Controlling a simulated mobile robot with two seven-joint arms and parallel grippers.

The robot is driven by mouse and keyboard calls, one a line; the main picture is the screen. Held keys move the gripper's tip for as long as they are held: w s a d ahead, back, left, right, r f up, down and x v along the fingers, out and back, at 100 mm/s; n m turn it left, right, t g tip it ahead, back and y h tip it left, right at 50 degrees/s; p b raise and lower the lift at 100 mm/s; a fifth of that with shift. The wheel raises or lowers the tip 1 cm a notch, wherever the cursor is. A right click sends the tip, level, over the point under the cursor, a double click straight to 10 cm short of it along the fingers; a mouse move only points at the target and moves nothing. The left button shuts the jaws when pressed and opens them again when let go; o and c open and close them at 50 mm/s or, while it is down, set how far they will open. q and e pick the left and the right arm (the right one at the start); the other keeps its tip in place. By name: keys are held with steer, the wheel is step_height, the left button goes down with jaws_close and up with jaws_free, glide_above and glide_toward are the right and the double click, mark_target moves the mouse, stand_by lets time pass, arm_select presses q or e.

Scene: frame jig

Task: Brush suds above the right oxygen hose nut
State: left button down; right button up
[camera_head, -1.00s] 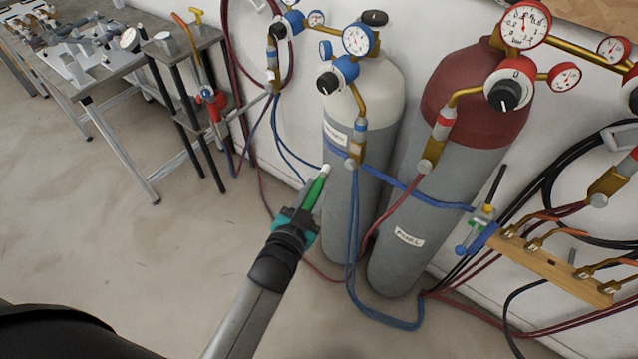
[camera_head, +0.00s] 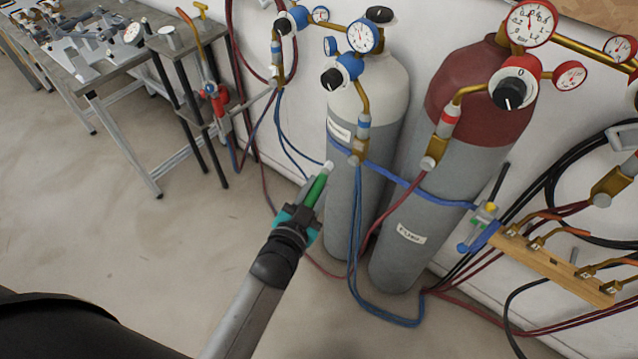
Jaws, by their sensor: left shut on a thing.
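My left gripper (camera_head: 301,218) is shut on a green brush (camera_head: 316,189) with a white tip. The brush points up and to the right. In the picture its tip is a little left of and below the brass oxygen hose nut (camera_head: 358,150) on the white-topped cylinder; I cannot tell the gap in depth. That nut sits under the blue-ringed regulator outlet, with a blue hose (camera_head: 354,215) hanging from it. Another brass fitting with blue parts (camera_head: 276,70) is farther left. No suds can be made out. My right gripper is not in view.
The grey cylinder with a white top (camera_head: 372,95) stands beside a red-topped cylinder (camera_head: 470,95), with gauges above. Red and blue hoses loop to the floor. A wooden block with brass fittings (camera_head: 550,265) is at right. A metal workbench (camera_head: 95,75) is at left; the floor between is clear.

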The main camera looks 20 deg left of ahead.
arm_select(q)
steer(key=w+d+b, duration=0.1)
steer(key=w+d, duration=0.1)
steer(key=w, duration=0.4)
steer(key=shift+w+d+b, duration=0.15)
steer(key=shift+b, duration=0.25)
steer(key=shift+w+d+b, duration=0.3)
steer(key=shift+w+b, duration=0.05)
steer(key=shift+w, duration=0.5)
stand_by(0.4)
steer(key=s+d, duration=0.2)
steer(key=d, duration=0.2)
steer(key=shift+w+a+r+p, duration=0.1)
steer(key=shift+w+a+p, duration=0.3)
steer(key=shift+a, duration=0.6)
steer(key=shift+w+a+r+p, duration=0.15)
steer(key=shift+w+a, duration=0.45)
steer(key=shift+a, duration=0.35)
steer(key=shift+f, duration=0.1)
